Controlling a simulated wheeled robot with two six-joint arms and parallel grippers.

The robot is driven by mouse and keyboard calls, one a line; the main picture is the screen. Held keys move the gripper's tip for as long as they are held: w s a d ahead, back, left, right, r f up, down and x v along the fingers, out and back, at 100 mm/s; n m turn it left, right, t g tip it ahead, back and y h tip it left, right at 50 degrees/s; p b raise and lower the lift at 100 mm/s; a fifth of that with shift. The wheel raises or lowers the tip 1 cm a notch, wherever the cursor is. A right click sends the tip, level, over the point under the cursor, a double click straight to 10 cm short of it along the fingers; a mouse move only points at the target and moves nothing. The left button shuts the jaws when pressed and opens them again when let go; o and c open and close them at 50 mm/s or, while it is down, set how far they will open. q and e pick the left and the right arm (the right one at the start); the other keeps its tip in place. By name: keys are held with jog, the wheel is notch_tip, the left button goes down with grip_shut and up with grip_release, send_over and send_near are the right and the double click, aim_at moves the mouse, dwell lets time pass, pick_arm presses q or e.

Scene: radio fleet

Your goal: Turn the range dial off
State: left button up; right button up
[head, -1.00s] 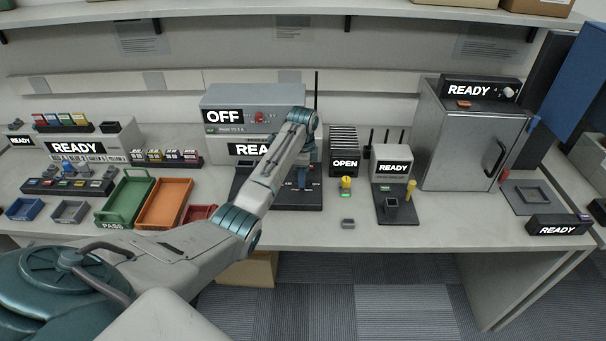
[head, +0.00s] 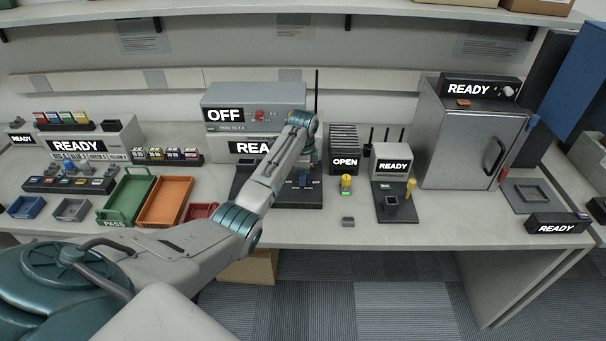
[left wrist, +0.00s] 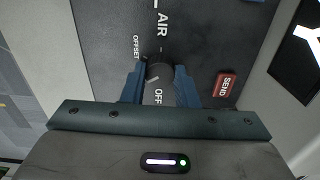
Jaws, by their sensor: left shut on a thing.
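The range dial (left wrist: 160,70) is a dark round knob with a white pointer line on a dark panel (left wrist: 105,40) in the left wrist view. The pointer slants down-left from the knob. AIR is printed above the knob, OFFSET to its left and OFF below it. My left gripper (left wrist: 159,80) is shut on the dial, with one blue finger on each side. In the head view my left gripper (head: 302,180) reaches down onto the dark panel, and my arm hides much of it. The dial cannot be made out there. My right gripper is in neither view.
A red SEND button (left wrist: 225,84) sits right of the fingers on the same panel. A grey unit (head: 285,97) with an OFF display stands behind. The OPEN rack (head: 344,140) and a READY device (head: 390,163) stand to the right; green (head: 127,196) and orange trays (head: 165,201) stand left.

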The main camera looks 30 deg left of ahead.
pick_arm(q)
jog(key=n+p, duration=0.2)
jog(key=shift+r+p, duration=0.25)
jog(key=shift+p, duration=0.1)
jog(key=n+p, duration=0.2)
jog(key=n, duration=0.1)
jog(key=n+p, duration=0.2)
jog(key=n, duration=0.1)
jog(key=shift+n, duration=0.3)
jog(key=shift+w+f+n+p, duration=0.1)
jog(key=shift+f+n+p, duration=0.1)
jog(key=shift+n+p, duration=1)
jog(key=shift+n+b, duration=0.3)
jog(key=shift+n, duration=0.2)
jog(key=o, duration=1)
